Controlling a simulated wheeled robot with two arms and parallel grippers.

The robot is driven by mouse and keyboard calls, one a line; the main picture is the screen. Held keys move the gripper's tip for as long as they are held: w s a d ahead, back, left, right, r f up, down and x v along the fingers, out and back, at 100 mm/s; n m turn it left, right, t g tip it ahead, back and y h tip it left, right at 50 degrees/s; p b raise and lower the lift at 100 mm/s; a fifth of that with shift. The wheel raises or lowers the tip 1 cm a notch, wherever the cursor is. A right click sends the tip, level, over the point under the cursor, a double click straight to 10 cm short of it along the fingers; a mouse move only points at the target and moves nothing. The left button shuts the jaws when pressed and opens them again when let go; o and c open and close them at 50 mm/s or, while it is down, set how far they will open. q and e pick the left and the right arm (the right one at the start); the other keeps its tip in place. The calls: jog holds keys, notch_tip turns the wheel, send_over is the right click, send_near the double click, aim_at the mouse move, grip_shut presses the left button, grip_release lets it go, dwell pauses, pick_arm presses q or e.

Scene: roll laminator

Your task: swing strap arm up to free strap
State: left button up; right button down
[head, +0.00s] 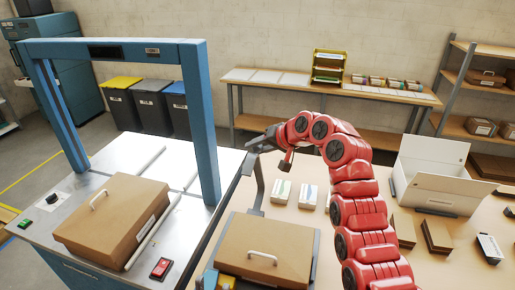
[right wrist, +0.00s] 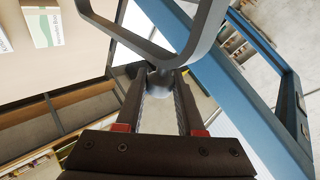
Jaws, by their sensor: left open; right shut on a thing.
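My right gripper (head: 254,144) reaches in from the right on the red arm, above the gap between the metal machine table and the wooden bench. In the right wrist view its fingers (right wrist: 158,88) are shut on a round grey knob (right wrist: 160,78). The knob joins a bent grey bar, the strap arm (right wrist: 190,42). In the head view the strap arm (head: 257,187) stands roughly upright below the gripper, beside a brown case (head: 266,238) with a pale handle. I cannot make out the strap. My left gripper is not in view.
A blue arch (head: 205,130) spans the metal table, where another brown case (head: 112,217) and a red button box (head: 161,268) sit. The wooden bench holds paper stacks (head: 282,190), an open white box (head: 437,170) and brown boxes (head: 437,236). Clear bench shows around the stacks.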

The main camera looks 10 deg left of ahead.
jog(key=shift+f, duration=0.1)
dwell(0.3)
jog(key=c, duration=0.5)
grip_release()
jog(key=shift+w, duration=0.15)
jog(key=shift+s+d+r, duration=0.25)
jog(key=shift+d+r, duration=0.05)
jog(key=shift+d, duration=0.1)
jog(key=b+v, duration=0.4)
jog(key=v, duration=1.2)
jog(key=shift+d, duration=0.25)
